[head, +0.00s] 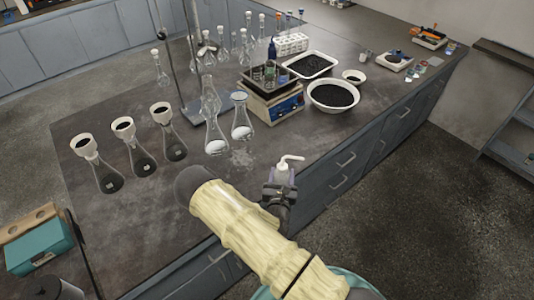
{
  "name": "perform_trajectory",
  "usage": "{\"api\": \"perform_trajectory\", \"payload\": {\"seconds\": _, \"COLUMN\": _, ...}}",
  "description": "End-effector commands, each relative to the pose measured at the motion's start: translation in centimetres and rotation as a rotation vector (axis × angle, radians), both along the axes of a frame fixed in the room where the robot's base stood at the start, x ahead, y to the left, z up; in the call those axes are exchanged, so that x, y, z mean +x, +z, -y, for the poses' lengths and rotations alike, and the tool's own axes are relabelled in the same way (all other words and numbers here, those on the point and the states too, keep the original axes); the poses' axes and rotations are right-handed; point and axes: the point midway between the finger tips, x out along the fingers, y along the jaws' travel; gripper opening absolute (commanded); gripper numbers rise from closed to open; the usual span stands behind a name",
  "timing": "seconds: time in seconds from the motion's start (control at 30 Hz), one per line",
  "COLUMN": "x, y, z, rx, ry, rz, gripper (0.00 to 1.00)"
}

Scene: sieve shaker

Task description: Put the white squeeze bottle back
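The white squeeze bottle (282,172) is upright at the front edge of the dark counter (110,215), with its bent white nozzle pointing right. My gripper (279,187) is at the bottle and appears shut around its body. The gripper hides the bottle's lower part, so I cannot tell whether its base touches the counter. My arm, in a cream sleeve, reaches up from the bottom of the head view.
Two flasks with white contents (216,138) stand just behind the bottle. Several funnel-topped flasks (143,155) stand at left. A shaker (272,102), a white bowl (334,108) and a black tray (311,54) stand farther back.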

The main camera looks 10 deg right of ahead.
Motion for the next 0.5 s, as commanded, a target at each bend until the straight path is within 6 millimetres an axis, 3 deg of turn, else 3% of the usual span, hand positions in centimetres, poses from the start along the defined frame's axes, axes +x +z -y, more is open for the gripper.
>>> {"api": "perform_trajectory", "payload": {"seconds": 0.2, "x": -4.2, "y": -3.7, "z": 2.6, "rx": -0.006, "ry": 0.140, "rz": -0.005, "gripper": 0.44}}
{"api": "perform_trajectory", "payload": {"seconds": 0.33, "x": -6.0, "y": -4.9, "z": 3.4, "rx": -0.002, "ry": 0.199, "rz": -0.002, "gripper": 0.44}}
{"api": "perform_trajectory", "payload": {"seconds": 0.5, "x": -6.9, "y": -5.4, "z": 3.7, "rx": 0.003, "ry": 0.229, "rz": 0.003, "gripper": 0.44}}
